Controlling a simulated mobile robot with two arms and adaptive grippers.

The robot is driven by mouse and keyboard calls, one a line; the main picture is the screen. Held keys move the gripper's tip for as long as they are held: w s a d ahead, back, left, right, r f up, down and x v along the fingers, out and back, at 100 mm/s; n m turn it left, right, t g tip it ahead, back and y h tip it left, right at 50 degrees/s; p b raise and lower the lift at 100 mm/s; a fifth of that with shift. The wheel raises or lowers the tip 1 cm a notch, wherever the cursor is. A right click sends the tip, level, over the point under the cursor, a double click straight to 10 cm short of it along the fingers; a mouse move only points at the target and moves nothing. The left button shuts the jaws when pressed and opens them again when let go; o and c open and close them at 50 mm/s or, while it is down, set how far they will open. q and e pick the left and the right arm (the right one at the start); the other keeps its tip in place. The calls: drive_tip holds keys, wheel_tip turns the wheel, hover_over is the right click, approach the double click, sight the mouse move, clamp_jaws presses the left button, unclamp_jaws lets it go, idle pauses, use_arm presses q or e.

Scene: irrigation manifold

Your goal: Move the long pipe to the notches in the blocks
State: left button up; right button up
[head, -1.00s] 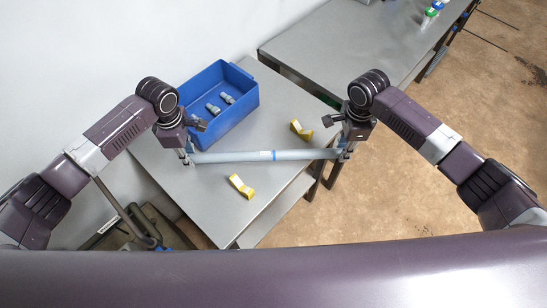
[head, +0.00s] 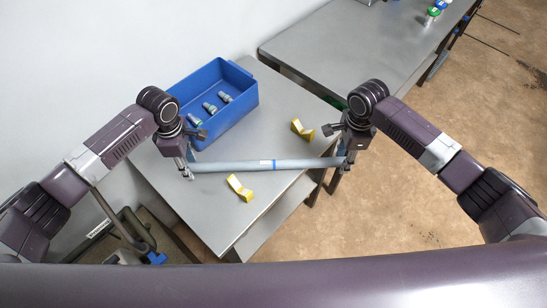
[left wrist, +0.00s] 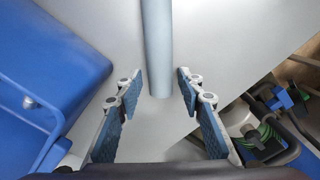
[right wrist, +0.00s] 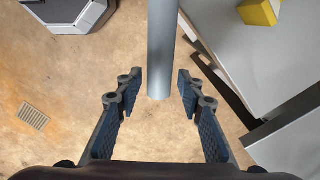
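The long grey pipe (head: 245,165) with a blue band lies across the grey table, its right end past the table edge. I cannot tell whether it rests on the top. Two yellow notched blocks stand apart from it: one (head: 240,188) on the near side, one (head: 301,130) on the far side. My left gripper (head: 190,172) is open around the pipe's left end; the left wrist view shows gaps between the fingers and the pipe (left wrist: 159,50). My right gripper (head: 345,160) is open around the right end, with similar gaps beside the pipe (right wrist: 161,50).
A blue bin (head: 232,118) holding several grey fittings (head: 209,107) stands behind the pipe's left part. A second metal table (head: 350,45) is at the back right.

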use_arm(q)
drive_tip(key=shift+r, duration=0.1)
wheel_tip(320, 180, up, 12)
use_arm(e)
wheel_tip(320, 180, up, 12)
idle(0.9)
use_arm(q)
drive_tip(key=shift+s, duration=0.1)
idle(0.3)
